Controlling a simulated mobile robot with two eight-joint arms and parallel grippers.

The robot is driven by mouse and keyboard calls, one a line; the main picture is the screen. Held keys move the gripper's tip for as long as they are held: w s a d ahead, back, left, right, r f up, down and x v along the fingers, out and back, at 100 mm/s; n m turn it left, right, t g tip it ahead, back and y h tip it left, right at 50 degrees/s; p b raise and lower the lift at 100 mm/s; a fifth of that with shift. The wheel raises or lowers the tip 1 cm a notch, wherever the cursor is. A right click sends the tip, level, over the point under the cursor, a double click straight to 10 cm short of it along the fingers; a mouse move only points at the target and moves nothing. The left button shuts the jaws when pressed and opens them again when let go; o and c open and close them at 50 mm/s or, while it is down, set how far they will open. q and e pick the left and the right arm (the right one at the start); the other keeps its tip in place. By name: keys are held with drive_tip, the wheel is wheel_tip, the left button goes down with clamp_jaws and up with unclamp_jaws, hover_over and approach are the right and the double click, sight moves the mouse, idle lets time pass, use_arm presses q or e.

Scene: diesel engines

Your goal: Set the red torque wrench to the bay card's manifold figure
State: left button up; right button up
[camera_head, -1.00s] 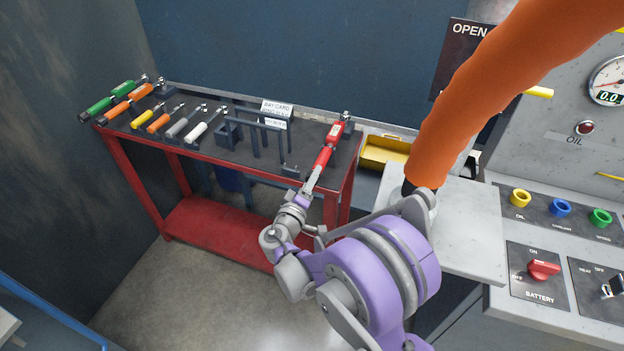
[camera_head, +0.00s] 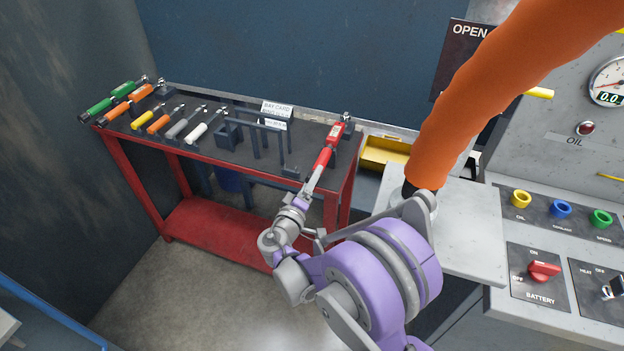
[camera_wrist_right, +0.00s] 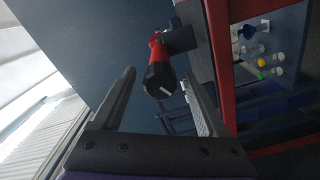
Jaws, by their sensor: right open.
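The red torque wrench (camera_head: 333,137) lies at the right end of the dark bench top, its red handle toward me and its head at the back. My right gripper (camera_head: 314,183) is at the near end of the handle. In the right wrist view the dark round handle end (camera_wrist_right: 160,80) shows between the open fingers of my right gripper (camera_wrist_right: 165,100), just beyond their tips or level with them; I cannot tell which. The bay card (camera_head: 277,110) stands at the back of the bench; its figures are too small to read. My left gripper is not in view.
The bench (camera_head: 232,151) has a red frame and bears several other wrenches at its left. Black stands (camera_head: 255,140) rise mid-bench. A yellow bin (camera_head: 382,152) sits right of the bench. A thick orange hose (camera_head: 480,95) hangs at right, before the control panel (camera_head: 560,215).

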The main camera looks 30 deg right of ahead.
drive_tip(key=v, duration=1)
drive_tip(key=shift+b, duration=0.45)
drive_tip(key=shift+s, duration=0.15)
drive_tip(key=s+d+f+m+g+y+p, duration=0.1)
drive_tip(key=s+d+g+y+p, duration=0.2)
drive_tip(key=s+g+y, duration=0.5)
drive_tip(key=s+a+m+t+y+p, duration=0.1)
drive_tip(key=s+a+y+p, duration=0.1)
drive_tip(key=s+a+y, duration=0.3)
drive_tip(key=s+a, duration=0.3)
drive_tip(key=s, duration=0.4)
drive_tip(key=shift+s+a+r+m+t+y, duration=0.2)
drive_tip(key=shift+s+r+m+t+y, duration=0.05)
drive_tip(key=shift+s+m+t+y, duration=0.15)
